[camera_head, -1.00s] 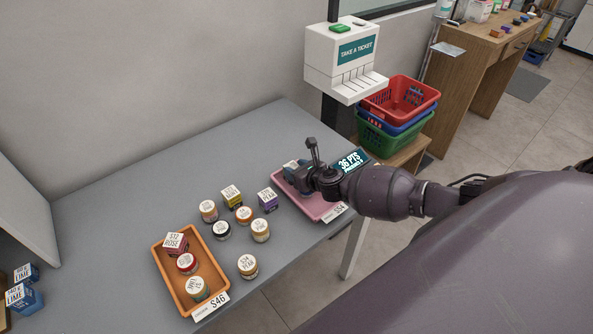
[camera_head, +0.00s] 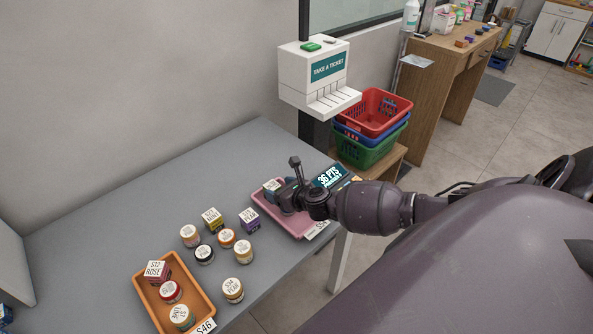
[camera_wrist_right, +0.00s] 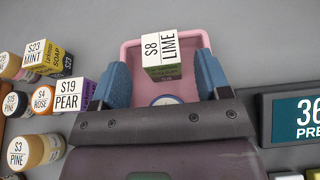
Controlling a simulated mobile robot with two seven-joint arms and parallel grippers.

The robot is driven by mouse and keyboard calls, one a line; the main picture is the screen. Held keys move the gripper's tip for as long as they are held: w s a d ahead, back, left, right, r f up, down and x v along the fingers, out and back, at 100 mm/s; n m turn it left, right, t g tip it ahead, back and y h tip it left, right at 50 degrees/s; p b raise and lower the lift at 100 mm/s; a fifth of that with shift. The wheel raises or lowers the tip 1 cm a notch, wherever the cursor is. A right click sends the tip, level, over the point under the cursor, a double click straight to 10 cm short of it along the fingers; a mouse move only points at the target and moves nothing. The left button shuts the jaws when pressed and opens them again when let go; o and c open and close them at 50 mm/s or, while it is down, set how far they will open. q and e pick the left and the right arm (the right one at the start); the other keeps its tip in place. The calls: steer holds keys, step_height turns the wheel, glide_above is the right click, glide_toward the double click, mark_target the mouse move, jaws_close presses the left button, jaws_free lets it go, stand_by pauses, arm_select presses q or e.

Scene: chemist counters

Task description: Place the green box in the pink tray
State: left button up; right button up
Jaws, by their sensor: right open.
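The green box (camera_wrist_right: 167,71), with a white LIME label on top, is in the pink tray (camera_wrist_right: 132,52) in the wrist view, near its far end. In the head view the pink tray (camera_head: 309,227) lies at the table's right end, and the box (camera_head: 271,185) shows small beside my gripper. My right gripper (camera_wrist_right: 161,72) is open over the tray. Its two blue fingers stand on either side of the box, with gaps between them and it. The right gripper (camera_head: 280,190) hides part of the tray in the head view. My left gripper is not in view.
Several jars and two boxes, one yellow (camera_head: 212,221) and one purple (camera_head: 250,220), stand left of the pink tray. An orange tray (camera_head: 203,288) holds a red box and jars. A display (camera_head: 331,176) stands behind the pink tray. The table's back left is clear.

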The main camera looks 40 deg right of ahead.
steer(key=a+p+v, duration=0.1)
steer(key=v, duration=0.8)
steer(key=s+a+n+t+y, duration=0.1)
steer(key=s+a+n+y, duration=0.1)
steer(key=s+a+n, duration=0.6)
steer(key=s+a+n+y, duration=0.15)
steer(key=a+n, duration=0.25)
steer(key=n, duration=0.8)
steer(key=s+d+f+n+g+h, duration=0.1)
steer(key=s+f+n+h, duration=0.1)
steer(key=n, duration=0.6)
steer(key=s+d+f+n+g+h, duration=0.1)
steer(key=s+f+n+h, duration=0.1)
steer(key=s+n, duration=0.4)
steer(key=shift+s+f+n+g+h, duration=0.4)
steer(key=shift+f+n, duration=0.5)
steer(key=shift+n, duration=0.2)
steer(key=shift+d, duration=0.15)
